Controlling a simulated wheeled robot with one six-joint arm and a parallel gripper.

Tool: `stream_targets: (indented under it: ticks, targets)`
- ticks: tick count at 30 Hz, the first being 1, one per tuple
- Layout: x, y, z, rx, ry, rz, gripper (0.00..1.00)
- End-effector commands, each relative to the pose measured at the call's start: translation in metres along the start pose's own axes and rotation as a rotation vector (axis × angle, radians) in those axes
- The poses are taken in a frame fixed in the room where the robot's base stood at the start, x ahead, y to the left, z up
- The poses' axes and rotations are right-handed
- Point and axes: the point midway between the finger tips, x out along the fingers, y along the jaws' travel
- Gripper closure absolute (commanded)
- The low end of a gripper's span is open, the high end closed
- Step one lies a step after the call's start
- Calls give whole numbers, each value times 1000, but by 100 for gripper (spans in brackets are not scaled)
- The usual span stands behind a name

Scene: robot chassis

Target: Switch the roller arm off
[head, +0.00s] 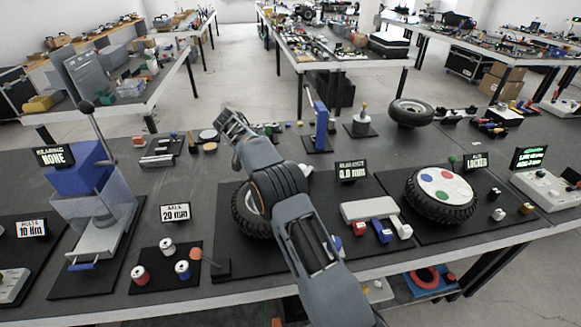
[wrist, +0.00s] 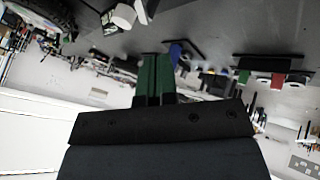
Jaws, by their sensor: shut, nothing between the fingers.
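I cannot tell for sure which part is the roller arm or its switch. A black tyre (head: 243,222) stands on a dark mat, partly hidden behind my arm. A white block (head: 369,209) with a red piece (head: 360,229) and a blue piece (head: 381,231) lies to its right, below a sign (head: 352,172) reading 0.0 mm. My gripper (head: 228,116) is raised above the table's far half, left of the blue upright stand, and apart from these things. Its green fingers (wrist: 155,78) are shut and empty in the wrist view.
A wheel (head: 440,193) with coloured spots lies at right by a LOCKED sign (head: 476,161). A blue press-like stand (head: 90,215) is at left; small spools (head: 167,246) stand on a mat. A blue upright stand (head: 320,128) and a loose tyre (head: 410,113) are at the back.

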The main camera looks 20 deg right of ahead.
Motion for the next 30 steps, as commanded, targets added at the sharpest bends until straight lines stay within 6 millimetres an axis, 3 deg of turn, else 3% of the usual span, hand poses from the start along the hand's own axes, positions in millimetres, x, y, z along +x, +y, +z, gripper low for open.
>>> stream_targets:
  ticks: [8,14,24,30]
  targets:
    - [6,0,0,-1,-2,1,100]
    - [35,1,0,-2,-4,3,100]
    - [100,1,0,-2,-3,1,100]
    - [109,21,-1,0,-3,-1,100]
